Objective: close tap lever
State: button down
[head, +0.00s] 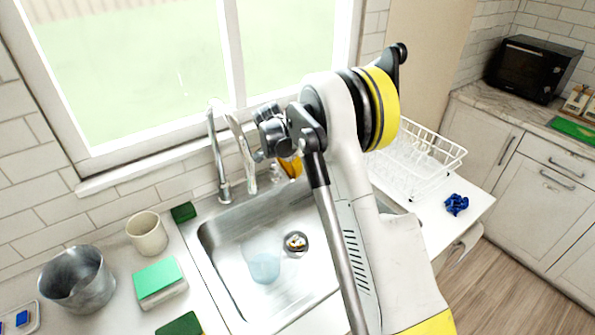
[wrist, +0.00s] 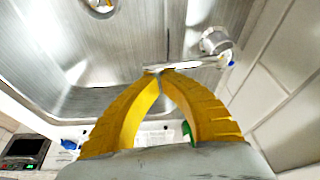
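The silver tap (head: 222,165) stands at the back of the sink, its tall curved spout beside the window. In the wrist view, a round metal tap base (wrist: 215,42) with a small red and blue mark carries a thin tap lever (wrist: 195,63) pointing left. My gripper (wrist: 160,71) has its yellow fingers together at the tips. The tips are at the free end of the lever and seem to touch or overlap it; exact contact is unclear. In the head view my gripper (head: 291,166) is low behind the arm, largely hidden, right of the spout.
The steel sink (head: 215,240) holds a pale blue cup (head: 264,267). A white dish rack (head: 425,150) is right of my arm. A beige cup (head: 147,234), metal pot (head: 78,280) and green sponge box (head: 158,282) stand left. The window (head: 130,70) is close behind.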

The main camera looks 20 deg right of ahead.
jog(key=shift+s+a, duration=0.1)
jog(key=shift+a, duration=0.1)
jog(key=d+r, duration=0.1)
jog(key=d, duration=0.3)
jog(key=w+p+v, duration=0.1)
jog(key=p+v, duration=0.1)
jog(key=v, duration=0.7)
jog(key=shift+a+r, duration=0.25)
jog(key=shift+r, duration=0.15)
jog(key=shift+w, duration=0.15)
dwell(0.5)
